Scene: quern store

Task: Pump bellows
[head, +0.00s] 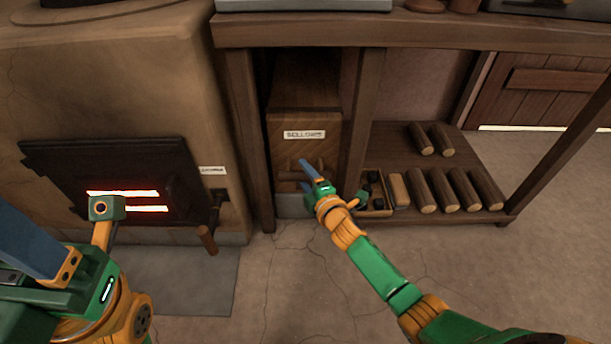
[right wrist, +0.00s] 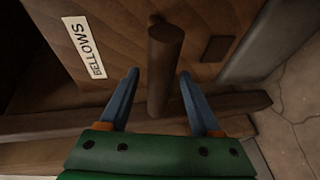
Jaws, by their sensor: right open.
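The bellows (head: 306,108) is a tall brown wooden box with a white "BELLOWS" label (head: 304,134), standing in a bay under the bench. Its round wooden handle (right wrist: 164,65) sticks out of the front. My right gripper (head: 303,174) is at the lower front of the box. In the right wrist view its open blue fingers (right wrist: 158,74) stand on either side of the handle, with a gap visible at each side. My left gripper (head: 35,245) is only partly in view at the lower left, away from the bellows; its fingertips are not clear.
A furnace (head: 115,185) with a dark door and glowing slots stands at the left, with a wooden-handled lever (head: 207,238) beside it. A low shelf (head: 380,145) at the right holds several logs (head: 465,188) and a small box of dark lumps (head: 375,195). Bench posts flank the bellows.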

